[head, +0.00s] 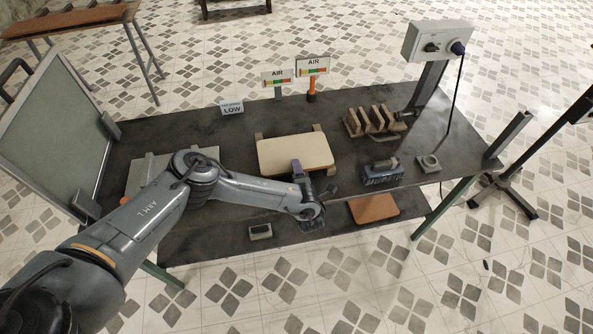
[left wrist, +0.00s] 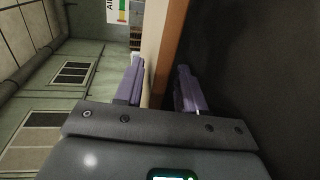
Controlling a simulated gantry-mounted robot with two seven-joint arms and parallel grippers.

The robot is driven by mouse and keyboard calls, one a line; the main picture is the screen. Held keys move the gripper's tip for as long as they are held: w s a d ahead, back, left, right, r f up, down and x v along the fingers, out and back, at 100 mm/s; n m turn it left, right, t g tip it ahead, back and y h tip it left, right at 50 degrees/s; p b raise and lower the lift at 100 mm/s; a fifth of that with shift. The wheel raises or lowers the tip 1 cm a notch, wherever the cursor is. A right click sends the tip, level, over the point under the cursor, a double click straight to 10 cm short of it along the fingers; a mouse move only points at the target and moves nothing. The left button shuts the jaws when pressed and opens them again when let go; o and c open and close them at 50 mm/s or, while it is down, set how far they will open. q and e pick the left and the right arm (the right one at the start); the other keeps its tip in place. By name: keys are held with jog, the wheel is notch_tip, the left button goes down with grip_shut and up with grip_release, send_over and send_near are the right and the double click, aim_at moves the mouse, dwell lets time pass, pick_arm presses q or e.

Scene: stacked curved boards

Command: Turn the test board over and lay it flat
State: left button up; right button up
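The test board (head: 290,153) is a cream, rounded-corner board. In the head view it lies cream face up on brown wooden supports near the middle of the dark table. My left gripper (head: 299,172) is at its front edge. In the left wrist view, the two purple fingers (left wrist: 159,88) stand apart on either side of the board, with its cream face and brown edge (left wrist: 170,45) between them. A dark gap shows beside the right-hand finger, so the grip looks open. My right gripper is in neither view.
A brown board (head: 373,208) lies at the front right. A blue brush-like block (head: 382,173), a slotted wooden rack (head: 372,120) and a grey ring block (head: 428,163) are to the right. AIR signs (head: 312,66) stand behind. A framed panel (head: 58,130) rises at the left.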

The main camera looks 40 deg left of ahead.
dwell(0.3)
pick_arm(q)
jog(key=shift+s+d+r+p, duration=0.2)
jog(key=shift+s+d+p, duration=0.1)
jog(key=shift+p, duration=0.25)
jog(key=shift+p+v, duration=0.9)
jog(key=shift+v, duration=0.1)
jog(key=shift+f+p+v, duration=0.1)
jog(key=shift+p+v, duration=0.4)
jog(key=shift+v, duration=0.15)
jog(key=shift+f+p+v, duration=0.15)
jog(key=shift+p+v, duration=0.3)
jog(key=shift+v, duration=0.15)
jog(key=shift+r, duration=0.1)
jog(key=o, duration=0.6)
jog(key=shift+c, duration=0.2)
jog(key=shift+s+d, duration=0.1)
